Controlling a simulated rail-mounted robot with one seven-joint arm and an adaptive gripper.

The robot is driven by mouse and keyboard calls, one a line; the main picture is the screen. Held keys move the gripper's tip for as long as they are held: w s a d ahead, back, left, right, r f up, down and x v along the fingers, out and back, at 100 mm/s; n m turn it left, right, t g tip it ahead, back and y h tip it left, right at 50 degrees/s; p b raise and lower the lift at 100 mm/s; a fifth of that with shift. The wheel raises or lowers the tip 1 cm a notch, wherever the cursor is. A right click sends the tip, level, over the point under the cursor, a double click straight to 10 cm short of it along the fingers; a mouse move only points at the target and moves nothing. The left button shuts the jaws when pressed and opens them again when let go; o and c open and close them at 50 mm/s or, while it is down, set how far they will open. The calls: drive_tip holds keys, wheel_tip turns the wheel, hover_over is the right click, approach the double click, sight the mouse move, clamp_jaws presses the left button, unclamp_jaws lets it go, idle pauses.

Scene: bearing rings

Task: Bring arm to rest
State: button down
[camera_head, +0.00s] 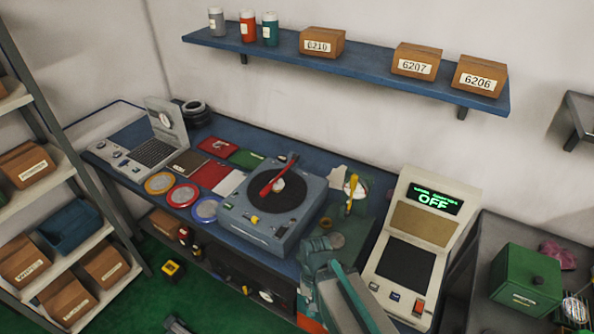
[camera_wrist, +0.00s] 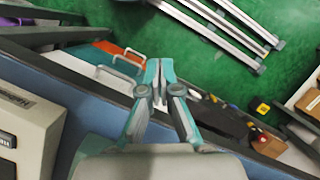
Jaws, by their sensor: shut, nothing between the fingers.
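My gripper (camera_wrist: 159,70) shows in the wrist view with its teal and grey fingers together and nothing between them. It is beside the blue bench's front edge, with the green floor beyond the fingertips. In the head view my arm (camera_head: 345,292) reaches in from the bottom edge, in front of the bench between the turntable machine and the white console. I cannot make out the fingertips clearly there.
The turntable machine (camera_head: 277,204) stands left of my arm, and the white console (camera_head: 409,250) reading OFF stands right. A wall shelf (camera_head: 350,72) holds boxes and jars. A storage rack (camera_head: 72,170) is at the left. Metal rails (camera_wrist: 225,28) lie on the floor.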

drive_tip(key=w+a+f+n+h, duration=0.1)
drive_tip(key=w+a+f, duration=0.2)
drive_tip(key=w+f, duration=0.2)
drive_tip(key=shift+w+a+f, duration=0.2)
drive_tip(key=shift+w+f, duration=0.2)
drive_tip(key=shift+f, duration=0.9)
